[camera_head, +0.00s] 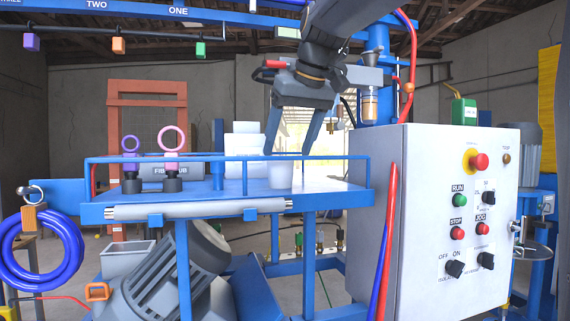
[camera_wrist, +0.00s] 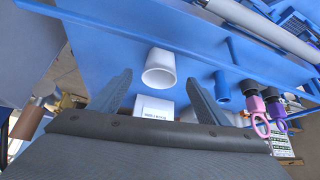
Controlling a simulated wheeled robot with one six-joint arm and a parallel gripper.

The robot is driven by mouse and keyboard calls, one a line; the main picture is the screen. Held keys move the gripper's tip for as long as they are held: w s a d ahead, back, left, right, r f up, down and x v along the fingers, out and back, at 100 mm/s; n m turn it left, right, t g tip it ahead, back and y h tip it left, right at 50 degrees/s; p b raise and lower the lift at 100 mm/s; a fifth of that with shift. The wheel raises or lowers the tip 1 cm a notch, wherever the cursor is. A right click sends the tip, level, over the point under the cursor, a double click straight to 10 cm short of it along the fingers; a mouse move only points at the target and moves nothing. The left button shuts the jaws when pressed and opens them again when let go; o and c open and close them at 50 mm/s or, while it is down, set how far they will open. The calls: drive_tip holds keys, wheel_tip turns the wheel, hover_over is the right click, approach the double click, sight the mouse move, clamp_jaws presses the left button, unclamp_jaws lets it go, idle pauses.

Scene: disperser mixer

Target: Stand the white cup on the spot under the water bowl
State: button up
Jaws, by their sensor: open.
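The white cup (camera_head: 280,176) stands upright on the blue shelf (camera_head: 330,187), behind its front rail and near its right part. The wrist view shows the cup (camera_wrist: 158,68) beyond my fingers, between their tips. My gripper (camera_head: 289,152) is open and empty, pointing down above the cup; it also shows in the wrist view (camera_wrist: 158,82). A clear bowl with a brownish tint (camera_head: 369,104), seemingly the water bowl, hangs under a fitting on the blue post, right of my gripper. The spot under it is hidden behind the control cabinet.
The control cabinet (camera_head: 435,220) stands right of the shelf. A blue rail (camera_head: 225,158) runs along the shelf's front. Left of the cup are a blue cylinder (camera_head: 217,176), white boxes (camera_head: 243,140), and pink-ringed (camera_head: 171,150) and purple-ringed (camera_head: 130,155) pieces. Red and blue hoses hang nearby.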

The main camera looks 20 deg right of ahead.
drive_tip(key=v, duration=0.6)
drive_tip(key=shift+b, duration=0.35)
